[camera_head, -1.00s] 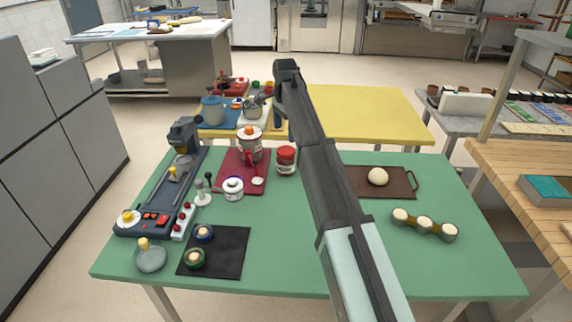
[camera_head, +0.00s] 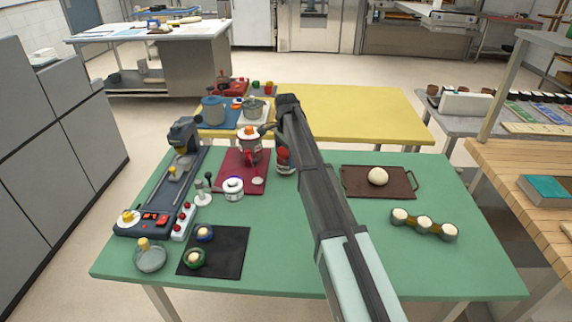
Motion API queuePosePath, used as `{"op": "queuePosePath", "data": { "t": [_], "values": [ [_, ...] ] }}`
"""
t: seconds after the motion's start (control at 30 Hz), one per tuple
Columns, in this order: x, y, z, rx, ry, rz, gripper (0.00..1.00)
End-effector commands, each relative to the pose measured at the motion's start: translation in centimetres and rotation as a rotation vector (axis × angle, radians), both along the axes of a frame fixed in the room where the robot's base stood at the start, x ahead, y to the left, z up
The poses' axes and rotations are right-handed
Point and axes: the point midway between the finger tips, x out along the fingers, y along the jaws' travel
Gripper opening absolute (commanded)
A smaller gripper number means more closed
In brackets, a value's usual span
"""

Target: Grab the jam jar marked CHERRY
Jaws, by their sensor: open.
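A jar with a red lid and a pale label (camera_head: 283,165) stands upright on the green table, just right of the dark red mat. My arm covers its right part, and the lettering on its label is too small to read. My gripper (camera_head: 264,128) is at the end of the dark arm, above and a little left of the jar in the picture. It is open, and its fingers are small and dark. It appears apart from the jar.
A white round container (camera_head: 233,188) is nearer. A brown tray (camera_head: 360,184) holds a pale ball. The table (camera_head: 300,240) is clear in front.

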Motion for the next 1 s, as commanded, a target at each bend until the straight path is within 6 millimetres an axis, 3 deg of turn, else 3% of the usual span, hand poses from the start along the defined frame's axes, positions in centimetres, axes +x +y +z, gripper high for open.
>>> {"op": "queuePosePath", "data": {
  "t": [0.23, 1.0],
  "values": [
    [0.00, 0.00, -0.25, 0.000, 0.000, 0.000, 1.00],
    [0.00, -0.01, -0.20, 0.000, 0.000, 0.000, 0.26]
  ]
}}
